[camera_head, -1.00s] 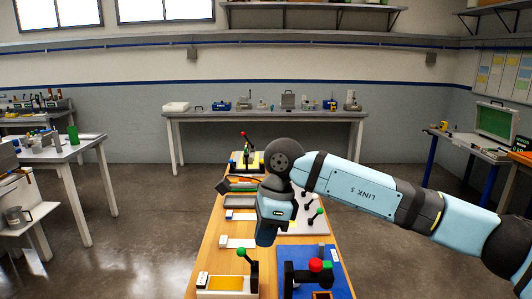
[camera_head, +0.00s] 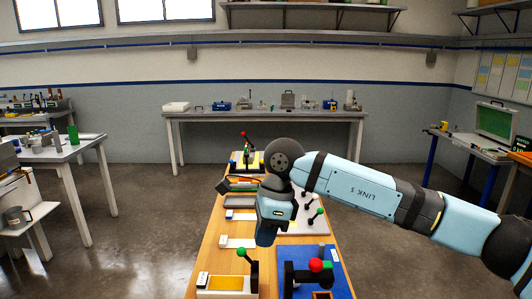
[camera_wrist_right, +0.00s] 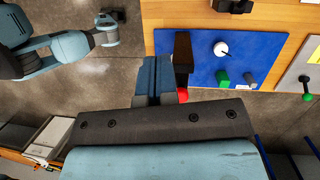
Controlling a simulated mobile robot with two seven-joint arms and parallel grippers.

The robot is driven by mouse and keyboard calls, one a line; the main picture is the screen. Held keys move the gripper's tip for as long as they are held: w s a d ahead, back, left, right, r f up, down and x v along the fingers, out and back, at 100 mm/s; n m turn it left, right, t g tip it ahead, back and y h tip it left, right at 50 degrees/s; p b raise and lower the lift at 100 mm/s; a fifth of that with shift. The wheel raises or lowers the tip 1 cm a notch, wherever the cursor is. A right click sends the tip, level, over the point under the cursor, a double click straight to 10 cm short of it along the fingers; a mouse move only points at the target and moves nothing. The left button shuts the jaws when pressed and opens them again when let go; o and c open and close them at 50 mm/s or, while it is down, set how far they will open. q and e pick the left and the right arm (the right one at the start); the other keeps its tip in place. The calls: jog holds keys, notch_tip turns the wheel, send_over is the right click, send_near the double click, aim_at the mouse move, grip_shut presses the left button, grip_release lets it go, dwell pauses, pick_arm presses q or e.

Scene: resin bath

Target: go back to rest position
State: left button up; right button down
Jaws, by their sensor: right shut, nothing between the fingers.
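My right gripper (camera_head: 266,238) hangs from the arm that comes in from the right and points down over the wooden bench (camera_head: 208,250). In the right wrist view its blue fingers (camera_wrist_right: 155,78) are together with nothing between them. A blue board (camera_wrist_right: 220,50) with a dark bracket, a white knob and a green handle lies below, beside the fingers.
On the bench, a yellow tray with a green-knobbed lever (camera_head: 241,252) stands at the near left, and the blue board with a red knob (camera_head: 316,265) at the near right. Grey trays and a lever with a red knob (camera_head: 243,134) lie farther back. Floor (camera_head: 130,220) is clear to the left.

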jog(key=w+d+f+m+t, duration=0.1)
jog(key=w+d+m, duration=0.25)
jog(key=d, duration=1.65)
jog(key=w+d+f+m, duration=0.15)
jog(key=d+m, duration=0.25)
jog(key=d, duration=1.6)
jog(key=s+a+f+m+t+y, duration=0.2)
jog(key=s+a+f+m+y, duration=0.2)
jog(key=a+f+m+y, duration=0.25)
jog(key=s+a+f+m+t+y, duration=0.35)
jog(key=s+a+f+y, duration=0.2)
jog(key=a+f, duration=0.3)
jog(key=s+d+f+m+t+h, duration=0.2)
jog(key=s+d+f+m+h, duration=0.4)
jog(key=s+d+f+m, duration=0.55)
jog(key=s+d+f+m+t+h, duration=0.2)
jog(key=s+d+f+m+h, duration=0.6)
jog(key=m, duration=0.7)
jog(key=s+a+f+m+t+y, duration=0.15)
jog(key=a+m, duration=0.25)
jog(key=a, duration=0.8)
jog(key=s+a+f+m+y, duration=0.15)
jog(key=a+m, duration=0.25)
jog(key=a, duration=0.8)
notch_tip(320, 180, up, 9)
jog(key=p, duration=0.9)
jog(key=shift+w+a, duration=0.3)
jog(key=shift+w, duration=0.1)
